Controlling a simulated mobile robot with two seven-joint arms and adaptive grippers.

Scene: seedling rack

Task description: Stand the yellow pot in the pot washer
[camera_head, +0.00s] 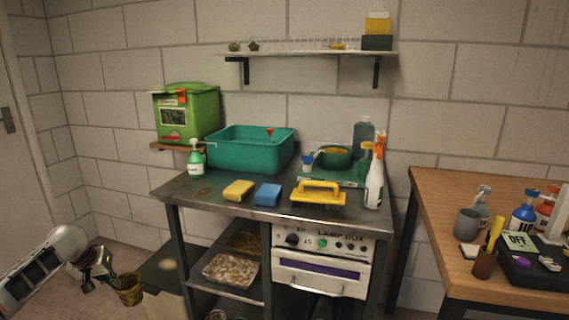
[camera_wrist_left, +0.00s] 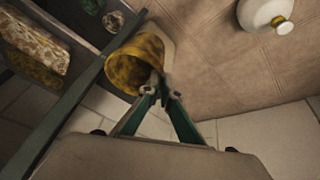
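The yellow pot (camera_head: 129,290), dirty with dark stains, is at the lower left of the head view, low beside the bench. My left gripper (camera_head: 112,278) is at its rim. In the left wrist view the fingers (camera_wrist_left: 160,92) are closed on the wall of the pot (camera_wrist_left: 150,48), whose open mouth is tilted toward the lower left. My right gripper is not in view. Nothing in view is clearly labelled as a pot washer; the white-fronted unit under the bench reads "LAMP BOX" (camera_head: 318,272).
The metal bench (camera_head: 220,208) carries a teal tub (camera_head: 245,152), sponges, a yellow-handled tool (camera_head: 318,193) and bottles. Trays sit on the shelf below. A wooden table (camera_head: 450,262) with clutter stands right. In the wrist view, a bench leg (camera_wrist_left: 75,92) runs close beside the pot.

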